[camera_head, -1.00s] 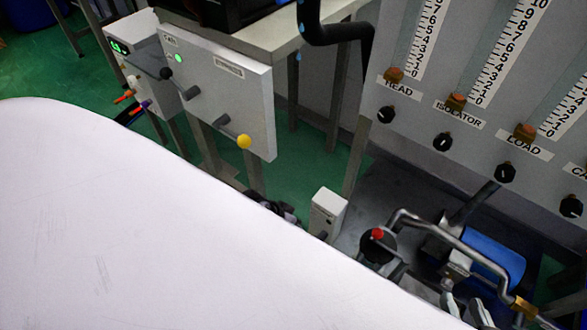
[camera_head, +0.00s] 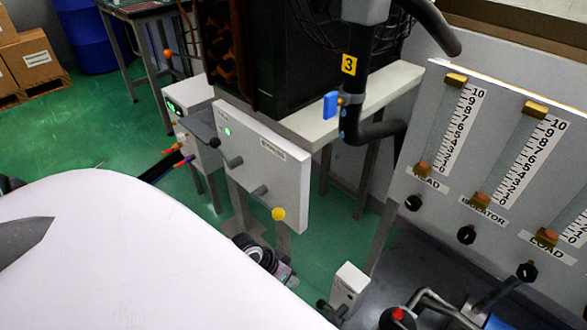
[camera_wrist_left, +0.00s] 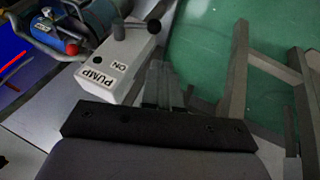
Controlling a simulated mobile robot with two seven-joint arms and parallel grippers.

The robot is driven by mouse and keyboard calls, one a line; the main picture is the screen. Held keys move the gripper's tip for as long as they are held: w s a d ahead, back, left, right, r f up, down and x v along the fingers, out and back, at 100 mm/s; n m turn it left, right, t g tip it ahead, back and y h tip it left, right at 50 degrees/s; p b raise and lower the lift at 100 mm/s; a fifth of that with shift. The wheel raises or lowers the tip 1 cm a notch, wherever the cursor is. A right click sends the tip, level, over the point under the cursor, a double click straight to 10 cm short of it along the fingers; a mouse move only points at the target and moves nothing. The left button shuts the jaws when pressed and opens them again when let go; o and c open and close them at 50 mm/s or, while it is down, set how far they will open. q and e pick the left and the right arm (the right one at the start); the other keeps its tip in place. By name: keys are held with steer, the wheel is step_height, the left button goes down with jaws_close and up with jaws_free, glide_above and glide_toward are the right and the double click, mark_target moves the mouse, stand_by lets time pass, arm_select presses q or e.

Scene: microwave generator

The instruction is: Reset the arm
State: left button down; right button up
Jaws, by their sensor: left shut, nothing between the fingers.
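My left gripper (camera_head: 287,280) shows partly past the edge of the large white surface in the head view, just left of the white pump switch box (camera_head: 347,288). In the left wrist view its fingers (camera_wrist_left: 164,86) are together with nothing between them. The pump box (camera_wrist_left: 120,66), marked PUMP and ON, is left of the fingers there, with a dark knob on top. The fingers appear apart from the box, though the exact gap is hard to tell. Most of my left arm is hidden in the head view. My right gripper is not in view.
A grey control panel (camera_head: 262,170) with a yellow-tipped knob (camera_head: 278,214) stands beyond the gripper. A gauge board (camera_head: 480,150) is on the right. A red-knobbed valve (camera_head: 398,315) and pipes are at bottom right. Green floor (camera_head: 110,130) is open at left.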

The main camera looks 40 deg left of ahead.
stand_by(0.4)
arm_select(q)
steer(key=s+d+r+m+g, duration=0.1)
steer(key=s+d+r+m, duration=0.1)
steer(key=s+d+r, duration=0.3)
steer(key=s+d+r+m, duration=0.1)
steer(key=s+d+r, duration=0.15)
steer(key=d, duration=0.35)
steer(key=s+a+r+n+y, duration=0.1)
steer(key=s+a+r+y, duration=0.4)
steer(key=r, duration=0.6)
steer(key=w+d+f+t+h, duration=0.4)
steer(key=w+f+t, duration=0.2)
steer(key=f, duration=0.1)
step_height(320, 180, up, 16)
steer(key=a+p, duration=0.1)
steer(key=p, duration=1.7)
steer(key=shift+s+a+t+y, duration=0.25)
steer(key=shift+s+t+y, duration=0.05)
steer(key=shift+s+t, duration=0.1)
